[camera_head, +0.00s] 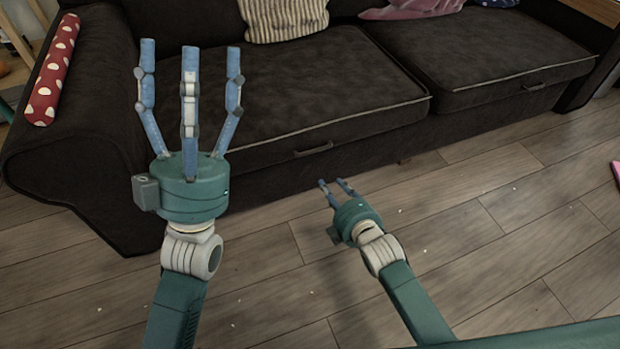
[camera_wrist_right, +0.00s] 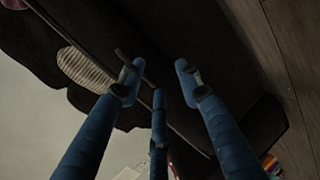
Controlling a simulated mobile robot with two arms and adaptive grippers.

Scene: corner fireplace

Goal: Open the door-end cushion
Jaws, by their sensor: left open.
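A dark sofa has two seat cushions with light piping. The left cushion (camera_head: 300,85) has a small front handle (camera_head: 314,149); the right cushion (camera_head: 480,55) has another handle (camera_head: 534,87). I cannot tell which is at the door end. My left gripper (camera_head: 190,50) is open and empty, fingers spread, in front of the left cushion. My right gripper (camera_head: 333,183) is low over the floor, just in front of the left cushion's handle and apart from it. In the right wrist view its fingers (camera_wrist_right: 158,76) are spread and empty, with a handle bar (camera_wrist_right: 124,56) beyond.
A red polka-dot bolster (camera_head: 53,70) lies on the left armrest (camera_head: 75,115). A striped pillow (camera_head: 284,18) and a pink cloth (camera_head: 410,8) are at the sofa's back. The wooden floor (camera_head: 490,220) in front is mostly clear. A pink item (camera_head: 617,172) is at the right edge.

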